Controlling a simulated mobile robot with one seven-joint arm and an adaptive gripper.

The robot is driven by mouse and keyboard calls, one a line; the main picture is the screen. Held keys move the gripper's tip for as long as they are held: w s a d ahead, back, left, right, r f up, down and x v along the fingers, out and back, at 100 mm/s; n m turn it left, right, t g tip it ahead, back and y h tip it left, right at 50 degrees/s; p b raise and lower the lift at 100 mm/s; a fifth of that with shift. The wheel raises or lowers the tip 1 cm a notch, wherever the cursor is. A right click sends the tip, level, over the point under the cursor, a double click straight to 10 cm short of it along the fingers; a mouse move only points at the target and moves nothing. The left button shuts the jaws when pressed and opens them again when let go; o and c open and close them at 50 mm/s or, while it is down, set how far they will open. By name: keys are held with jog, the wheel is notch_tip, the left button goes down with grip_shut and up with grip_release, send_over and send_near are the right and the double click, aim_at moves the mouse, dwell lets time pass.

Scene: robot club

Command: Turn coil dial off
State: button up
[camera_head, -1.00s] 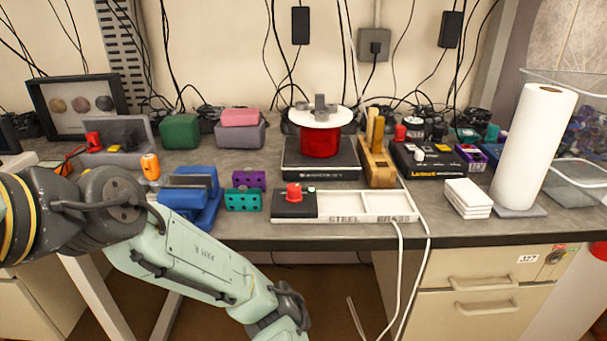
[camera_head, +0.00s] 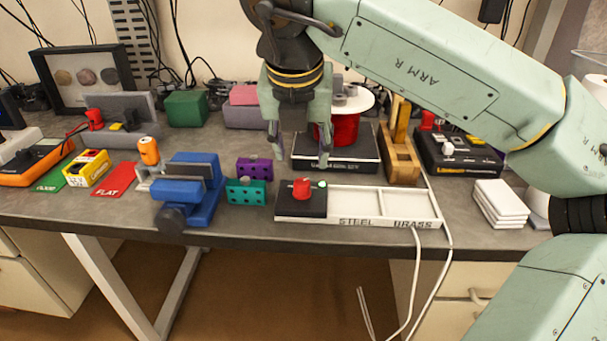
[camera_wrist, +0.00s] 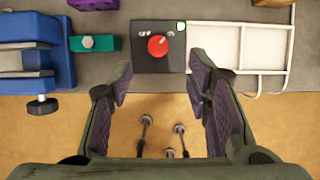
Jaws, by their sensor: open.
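The red coil dial (camera_head: 302,187) sits on a black control block at the left end of a white tray (camera_head: 375,202) labelled STEEL and BRASS. A small green light (camera_head: 322,184) shows beside the dial. In the wrist view the dial (camera_wrist: 158,46) has a pale pointer mark aimed to the upper right, and the green light (camera_wrist: 181,27) is at the block's corner. My gripper (camera_head: 300,150) points down above and behind the dial in the head view. Its fingers are open and empty, with the dial ahead of them and apart from them in the wrist view.
A blue vise (camera_head: 187,190) and teal block (camera_head: 246,191) stand left of the tray. A red coil spool (camera_head: 340,128) on a black base (camera_head: 335,160) is behind it, with a wooden stand (camera_head: 402,160) to the right. White cables hang over the front edge.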

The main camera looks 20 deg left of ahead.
aim_at(302, 182)
jog(key=p+x, duration=0.1)
jog(key=x, duration=0.8)
jog(key=shift+a+f+p, duration=0.15)
jog(key=shift+f+p, duration=0.2)
grip_shut()
